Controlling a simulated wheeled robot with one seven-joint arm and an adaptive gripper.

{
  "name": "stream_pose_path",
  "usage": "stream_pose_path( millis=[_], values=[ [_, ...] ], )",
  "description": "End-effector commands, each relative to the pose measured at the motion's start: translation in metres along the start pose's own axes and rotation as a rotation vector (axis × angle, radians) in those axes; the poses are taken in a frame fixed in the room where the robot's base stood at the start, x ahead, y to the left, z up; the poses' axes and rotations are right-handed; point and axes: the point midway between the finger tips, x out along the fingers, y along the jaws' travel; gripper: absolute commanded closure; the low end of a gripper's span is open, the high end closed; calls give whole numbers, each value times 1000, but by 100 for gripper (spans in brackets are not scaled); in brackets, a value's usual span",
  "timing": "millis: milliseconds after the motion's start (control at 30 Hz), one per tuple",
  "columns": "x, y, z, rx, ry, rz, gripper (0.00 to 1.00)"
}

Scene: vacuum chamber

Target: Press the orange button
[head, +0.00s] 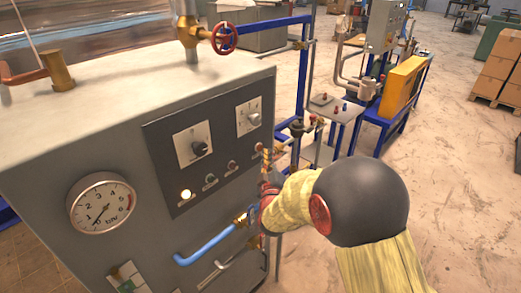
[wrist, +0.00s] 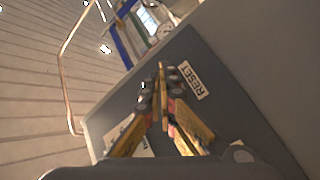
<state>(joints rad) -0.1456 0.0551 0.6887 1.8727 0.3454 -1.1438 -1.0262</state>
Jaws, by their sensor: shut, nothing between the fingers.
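A dark control panel (head: 170,140) on the grey cabinet's side carries a row of small round buttons or lamps. I cannot tell which is the orange button, and no orange button shows clearly in the wrist view. My gripper (head: 266,151) is at the panel's right edge, right of the row. In the wrist view its fingers (wrist: 162,70) are together and empty, beside a RESET label (wrist: 192,80). Contact with the panel cannot be told.
Two rotary knobs (head: 200,148) stick out above the row. A pressure gauge (head: 101,203) is at the left. Blue (head: 210,244) and metal handles lie below the panel. A red valve wheel (head: 224,38) and blue pipe frame (head: 300,90) stand behind.

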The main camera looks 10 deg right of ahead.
Motion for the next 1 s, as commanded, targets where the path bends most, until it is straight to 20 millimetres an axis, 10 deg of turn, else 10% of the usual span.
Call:
stream_pose_path(
  millis=[1000],
  values=[
    [-36,26,26,0,-1,1,100]
  ],
)
